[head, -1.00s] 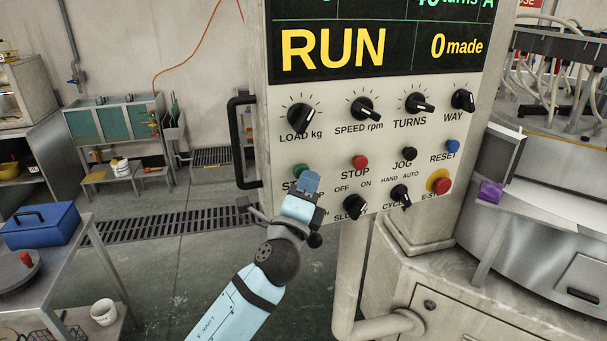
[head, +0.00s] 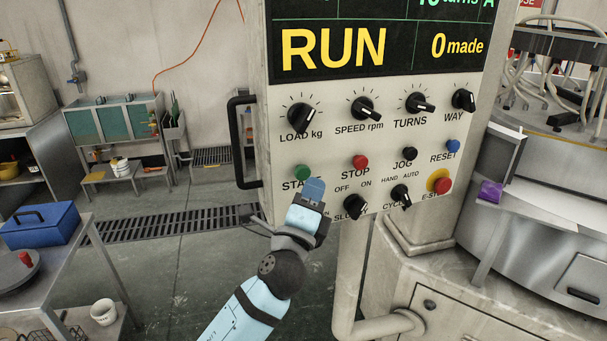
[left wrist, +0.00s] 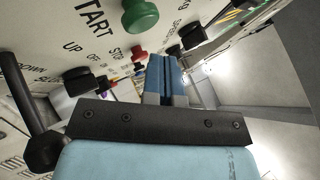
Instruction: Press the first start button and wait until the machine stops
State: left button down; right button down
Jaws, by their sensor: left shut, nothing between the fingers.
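The control panel (head: 330,135) stands in the middle of the head view, its display reading RUN and 0 made. The green START button (head: 302,173) is at the panel's lower left and also shows in the left wrist view (left wrist: 140,15). My left gripper (head: 315,186) is shut and empty, just below and right of the green button, apart from it. In the left wrist view its blue fingers (left wrist: 166,72) are together. The red STOP button (head: 361,162) is to the right of START. The gripper hides part of the lower labels. My right gripper is not in view.
Black knobs and a red E-STOP (head: 442,186) share the panel. A black handle (head: 240,142) juts from its left edge. A blue toolbox (head: 40,223) sits on a bench at left. The round machine (head: 540,210) stands at right. Floor between is clear.

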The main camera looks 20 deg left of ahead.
pick_arm(q)
jog(key=s+d, duration=0.2)
jog(key=s, duration=0.1)
jog(key=shift+s+d, duration=0.1)
jog(key=shift+d, duration=0.25)
dwell(0.9)
